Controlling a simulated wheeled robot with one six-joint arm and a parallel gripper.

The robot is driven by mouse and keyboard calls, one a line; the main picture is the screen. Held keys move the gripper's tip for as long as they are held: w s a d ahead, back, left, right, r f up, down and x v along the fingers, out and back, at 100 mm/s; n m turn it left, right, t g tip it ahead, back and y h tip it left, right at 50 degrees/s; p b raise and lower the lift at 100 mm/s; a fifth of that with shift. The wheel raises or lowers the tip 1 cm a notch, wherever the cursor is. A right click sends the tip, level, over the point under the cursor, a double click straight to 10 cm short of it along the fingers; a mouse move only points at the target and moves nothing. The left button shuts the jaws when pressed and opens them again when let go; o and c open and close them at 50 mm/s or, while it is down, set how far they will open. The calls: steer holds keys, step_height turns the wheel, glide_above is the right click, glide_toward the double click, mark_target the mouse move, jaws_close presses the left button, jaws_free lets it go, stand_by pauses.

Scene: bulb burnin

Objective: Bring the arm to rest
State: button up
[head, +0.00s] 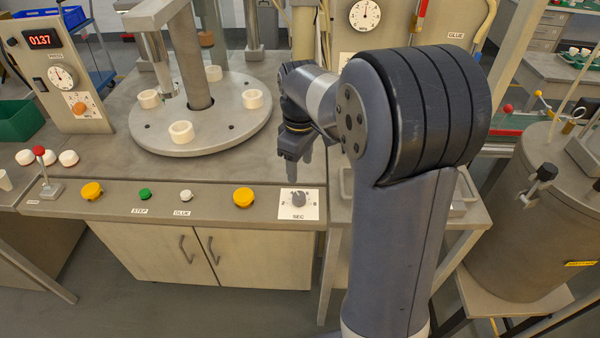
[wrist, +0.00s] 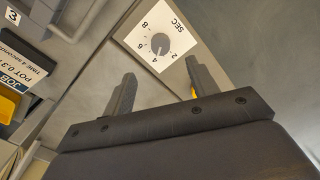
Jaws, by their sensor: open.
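My gripper (head: 294,150) hangs over the right part of the workbench, above and behind the dial plate marked SEC (head: 298,203). In the wrist view my gripper (wrist: 160,80) shows two fingers standing well apart, open with nothing between them. The SEC dial (wrist: 160,43) shows beyond the fingertips, apart from them. In the head view my arm (head: 420,120) bends from its column at the right over to the bench, and hides part of the bench's right side.
A round turntable (head: 200,138) with several white rings stands left of my gripper. Yellow, green and white buttons (head: 243,198) line the bench front. A red-topped lever (head: 40,152) stands at the left. A large metal tank (head: 520,220) is at the right.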

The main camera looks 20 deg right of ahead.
mark_target(300, 196)
stand_by(0.4)
step_height(300, 196, down, 11)
steer(key=shift+r, duration=0.2)
steer(key=shift+r, duration=0.1)
stand_by(0.5)
steer(key=shift+f, duration=0.2)
steer(key=m, duration=0.5)
steer(key=shift+r, duration=0.1)
steer(key=m, duration=0.6)
steer(key=shift+a+b, duration=0.15)
steer(key=shift+b, duration=0.15)
steer(key=m, duration=0.5)
steer(key=shift+m, duration=0.3)
steer(key=m, duration=0.5)
steer(key=shift+a+m+b, duration=0.1)
steer(key=shift+m+b, duration=0.2)
stand_by(0.4)
stand_by(0.5)
